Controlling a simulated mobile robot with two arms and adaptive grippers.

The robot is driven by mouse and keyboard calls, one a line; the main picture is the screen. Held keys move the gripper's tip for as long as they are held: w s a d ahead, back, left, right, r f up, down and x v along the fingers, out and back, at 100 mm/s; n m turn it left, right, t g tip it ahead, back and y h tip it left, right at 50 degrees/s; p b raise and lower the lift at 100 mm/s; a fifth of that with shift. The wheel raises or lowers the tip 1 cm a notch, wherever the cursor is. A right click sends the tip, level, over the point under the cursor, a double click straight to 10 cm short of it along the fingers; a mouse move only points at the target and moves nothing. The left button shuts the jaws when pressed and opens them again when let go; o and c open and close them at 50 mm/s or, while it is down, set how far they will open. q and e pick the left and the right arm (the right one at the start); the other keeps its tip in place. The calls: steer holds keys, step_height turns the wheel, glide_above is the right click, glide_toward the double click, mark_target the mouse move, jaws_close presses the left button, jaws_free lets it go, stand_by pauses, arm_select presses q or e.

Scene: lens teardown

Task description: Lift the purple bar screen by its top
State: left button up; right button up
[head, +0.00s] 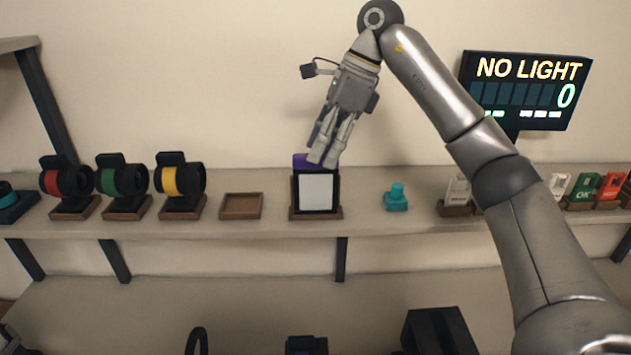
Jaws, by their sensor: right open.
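The purple bar screen (316,192) stands upright in a brown wooden holder on the shelf. It has a pale front panel in a dark frame, and a purple top (301,160). My right gripper (322,160) points down at the top of the screen, with its fingertips overlapping the top right part in the head view. The gripper is open. I cannot tell whether the fingers touch the top or are around it. My left gripper is not in view.
An empty wooden tray (241,206) sits left of the screen. Red, green and yellow ringed cylinders (181,180) stand further left. A teal piece (396,198) is to the right. A sign (525,90) reads "NO LIGHT 0". Dark objects (438,332) lie below the shelf (350,228).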

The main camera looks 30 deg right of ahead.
mark_target(316, 167)
steer(key=shift+p+x, duration=0.7)
steer(key=shift+x, duration=1.25)
steer(key=shift+r, duration=0.1)
jaws_close()
